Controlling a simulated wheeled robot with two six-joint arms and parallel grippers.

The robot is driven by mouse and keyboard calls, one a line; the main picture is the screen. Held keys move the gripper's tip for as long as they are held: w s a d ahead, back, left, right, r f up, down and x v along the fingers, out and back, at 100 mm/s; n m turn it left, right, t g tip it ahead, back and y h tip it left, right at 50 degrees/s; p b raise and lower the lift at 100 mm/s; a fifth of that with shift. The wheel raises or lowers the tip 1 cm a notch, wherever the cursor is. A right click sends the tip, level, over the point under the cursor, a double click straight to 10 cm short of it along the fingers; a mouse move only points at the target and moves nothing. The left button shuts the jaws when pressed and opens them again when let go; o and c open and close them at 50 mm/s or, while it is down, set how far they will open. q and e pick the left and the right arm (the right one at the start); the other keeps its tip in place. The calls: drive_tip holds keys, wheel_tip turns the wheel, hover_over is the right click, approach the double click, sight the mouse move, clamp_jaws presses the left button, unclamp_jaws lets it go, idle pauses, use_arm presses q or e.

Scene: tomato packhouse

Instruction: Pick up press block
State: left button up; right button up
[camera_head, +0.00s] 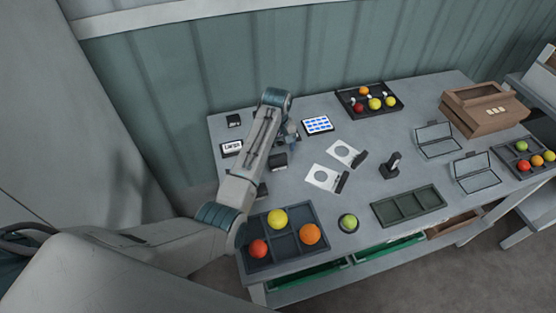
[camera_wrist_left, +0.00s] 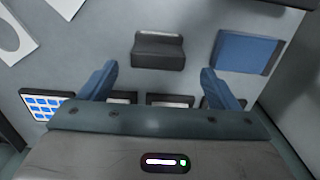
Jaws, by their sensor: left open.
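A dark grey stepped block, which looks like the press block (camera_wrist_left: 158,50), stands on the grey table in the left wrist view. In the head view it shows beside my left arm (camera_head: 278,161), partly hidden. My left gripper (camera_wrist_left: 158,73) is open and empty. Its two blue fingers are spread wider than the block, with the block ahead between their lines, and I see no contact. In the head view the left gripper (camera_head: 292,136) is mostly behind my forearm. My right gripper is not in view.
A blue block (camera_wrist_left: 245,52) stands right of the press block in the wrist view. White cards (camera_head: 323,178), a blue-screened tablet (camera_head: 317,125) and a black upright tool (camera_head: 390,165) lie to the right. A divided tray (camera_head: 285,246) with fruit is at the front.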

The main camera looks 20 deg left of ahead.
sight(277, 158)
use_arm(q)
drive_tip(key=shift+w+f, duration=0.1)
drive_tip(key=shift+f, duration=0.25)
wheel_tip(277, 158, down, 4)
drive_tip(key=shift+d+f+p, duration=0.1)
drive_tip(key=shift+p, duration=0.95)
drive_tip(key=shift+f, duration=0.5)
drive_tip(key=c, duration=1.1)
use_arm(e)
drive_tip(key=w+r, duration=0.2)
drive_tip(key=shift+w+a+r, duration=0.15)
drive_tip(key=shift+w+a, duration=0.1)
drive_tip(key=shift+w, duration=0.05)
